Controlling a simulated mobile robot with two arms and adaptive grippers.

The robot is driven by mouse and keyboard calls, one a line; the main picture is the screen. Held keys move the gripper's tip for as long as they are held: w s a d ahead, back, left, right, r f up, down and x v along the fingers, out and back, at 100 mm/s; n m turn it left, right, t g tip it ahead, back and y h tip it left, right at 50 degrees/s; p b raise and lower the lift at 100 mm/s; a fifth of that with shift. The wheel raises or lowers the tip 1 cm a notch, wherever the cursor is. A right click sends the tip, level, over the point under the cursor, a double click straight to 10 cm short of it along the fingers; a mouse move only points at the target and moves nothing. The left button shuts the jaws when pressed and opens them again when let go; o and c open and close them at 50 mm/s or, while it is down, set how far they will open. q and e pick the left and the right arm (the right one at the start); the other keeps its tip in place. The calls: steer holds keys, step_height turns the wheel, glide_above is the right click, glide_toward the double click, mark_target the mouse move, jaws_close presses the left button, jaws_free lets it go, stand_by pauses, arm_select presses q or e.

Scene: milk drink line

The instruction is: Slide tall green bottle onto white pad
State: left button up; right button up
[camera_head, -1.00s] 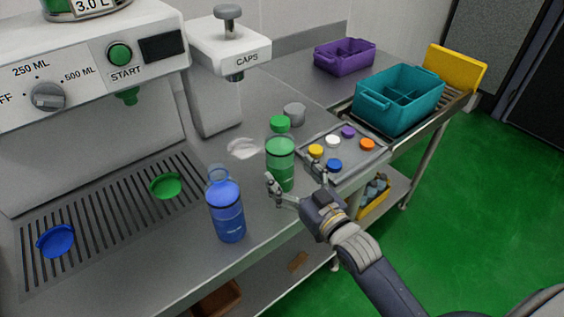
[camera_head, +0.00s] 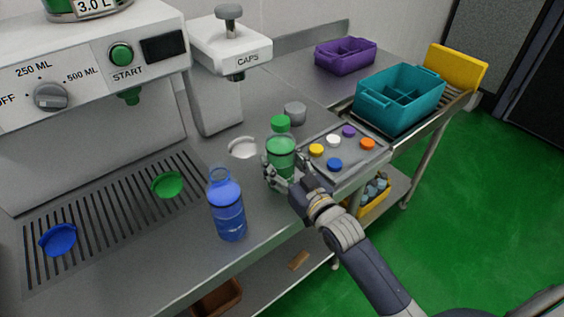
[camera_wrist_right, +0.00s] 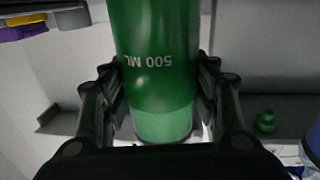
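The tall green bottle (camera_head: 281,157) with a green cap stands upright on the steel counter. The round white pad (camera_head: 243,148) lies on the counter just left of it, and the bottle is off the pad. My right gripper (camera_head: 286,175) is at the bottle, with a finger on each side of its lower body. In the right wrist view the bottle (camera_wrist_right: 158,60) lies between the fingers (camera_wrist_right: 163,95), close to both; I cannot tell whether they press on it. My left gripper is not in view.
A blue bottle (camera_head: 227,210) stands in front left of the green one. A grey round piece (camera_head: 294,113) sits behind it. A tray (camera_head: 361,158) with several coloured caps is at right. The caps dispenser (camera_head: 230,60) stands behind the pad.

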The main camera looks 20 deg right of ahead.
steer(key=shift+w, duration=0.15)
steer(key=shift+c, duration=0.4)
steer(key=x, duration=0.2)
steer(key=shift+w+a+r, duration=0.1)
steer(key=shift+w+a, duration=0.2)
steer(key=shift+w+a+r, duration=0.15)
steer(key=shift+w+r, duration=0.05)
steer(key=shift+x, duration=1)
steer(key=shift+w+a+f, duration=0.25)
steer(key=shift+f, duration=0.05)
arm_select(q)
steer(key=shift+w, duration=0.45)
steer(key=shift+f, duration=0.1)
arm_select(e)
steer(key=shift+f, duration=0.15)
